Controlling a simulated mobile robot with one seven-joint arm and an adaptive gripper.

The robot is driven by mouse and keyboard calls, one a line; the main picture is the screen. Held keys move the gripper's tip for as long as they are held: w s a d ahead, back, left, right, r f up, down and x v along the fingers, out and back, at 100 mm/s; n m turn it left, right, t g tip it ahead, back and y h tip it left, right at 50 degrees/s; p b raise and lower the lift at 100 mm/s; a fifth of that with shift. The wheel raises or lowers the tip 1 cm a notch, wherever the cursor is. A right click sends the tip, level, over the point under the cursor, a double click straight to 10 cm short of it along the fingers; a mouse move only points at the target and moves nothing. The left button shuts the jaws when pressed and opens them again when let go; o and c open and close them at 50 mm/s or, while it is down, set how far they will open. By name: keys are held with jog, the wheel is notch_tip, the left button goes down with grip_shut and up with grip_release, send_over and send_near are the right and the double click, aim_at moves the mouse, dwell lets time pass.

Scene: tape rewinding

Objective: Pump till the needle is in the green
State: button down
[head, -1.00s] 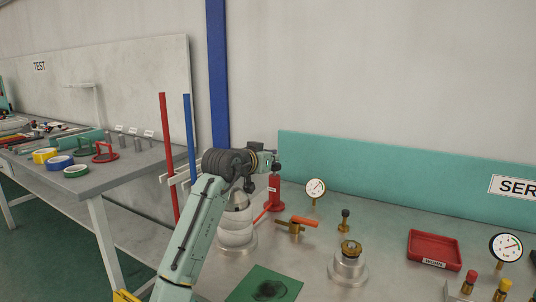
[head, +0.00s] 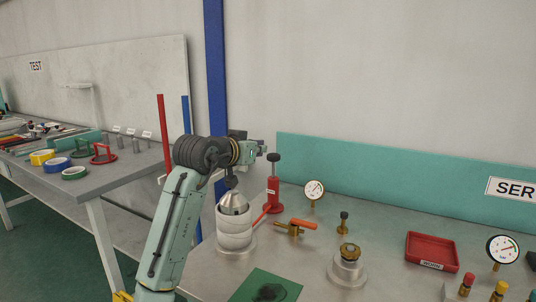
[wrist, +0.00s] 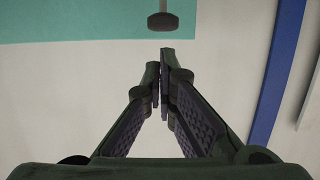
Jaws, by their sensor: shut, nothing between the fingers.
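A red hand pump (head: 273,193) stands upright on the grey bench, with a black knob (head: 273,157) on a rod raised above its body. A round white gauge (head: 314,189) stands just to its right; its needle is too small to read.
A white stacked cylinder (head: 235,225) is left of the pump. A green mat (head: 265,286) lies in front.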

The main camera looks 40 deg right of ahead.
jog(key=shift+v, duration=1.4)
jog(key=shift+r, duration=0.1)
